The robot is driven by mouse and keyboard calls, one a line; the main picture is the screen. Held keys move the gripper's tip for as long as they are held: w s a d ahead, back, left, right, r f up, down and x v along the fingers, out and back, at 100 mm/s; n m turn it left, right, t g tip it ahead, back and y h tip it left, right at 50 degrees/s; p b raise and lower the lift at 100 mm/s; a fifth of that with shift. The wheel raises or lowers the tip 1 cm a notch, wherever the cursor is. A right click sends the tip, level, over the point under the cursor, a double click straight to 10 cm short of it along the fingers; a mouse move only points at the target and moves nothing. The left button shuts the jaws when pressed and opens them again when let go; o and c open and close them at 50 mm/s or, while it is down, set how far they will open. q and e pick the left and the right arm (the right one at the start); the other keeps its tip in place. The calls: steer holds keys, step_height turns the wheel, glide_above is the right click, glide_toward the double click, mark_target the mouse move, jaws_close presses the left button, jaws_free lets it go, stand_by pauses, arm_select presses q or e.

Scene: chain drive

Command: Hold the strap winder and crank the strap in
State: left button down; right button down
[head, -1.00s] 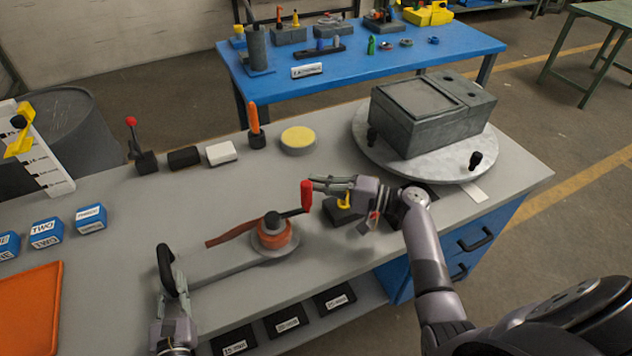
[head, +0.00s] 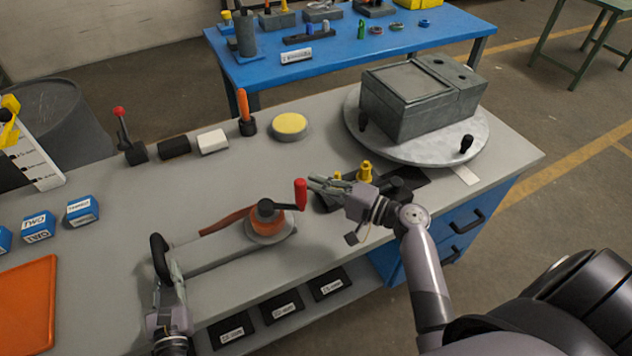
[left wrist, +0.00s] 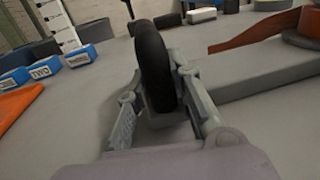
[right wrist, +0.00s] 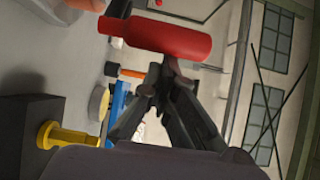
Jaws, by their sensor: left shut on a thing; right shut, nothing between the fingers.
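The strap winder (head: 215,252) lies on the grey bench, with a long grey body, a black grip (head: 158,256) at its left end and a round hub (head: 268,222) at its right. An orange-brown strap (head: 228,220) runs out from the hub to the left. A crank with a red handle (head: 300,194) stands over the hub. My left gripper (left wrist: 165,100) is shut on the black grip. My right gripper (head: 318,186) is shut and empty, its tips close beside the red handle, which also shows in the right wrist view (right wrist: 165,38); contact cannot be told.
A dark block with yellow pegs (head: 366,172) sits beside and behind my right gripper. A grey box on a round turntable (head: 440,155) stands at the back right. A yellow-topped disc (head: 290,126), blue labelled blocks (head: 82,211) and an orange mat (head: 25,300) are also on the bench.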

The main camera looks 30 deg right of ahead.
stand_by(0.3)
steer(key=s+d, duration=0.5)
steer(key=d, duration=0.2)
steer(key=shift+s+d, duration=0.35)
steer(key=c, duration=2.4)
jaws_free()
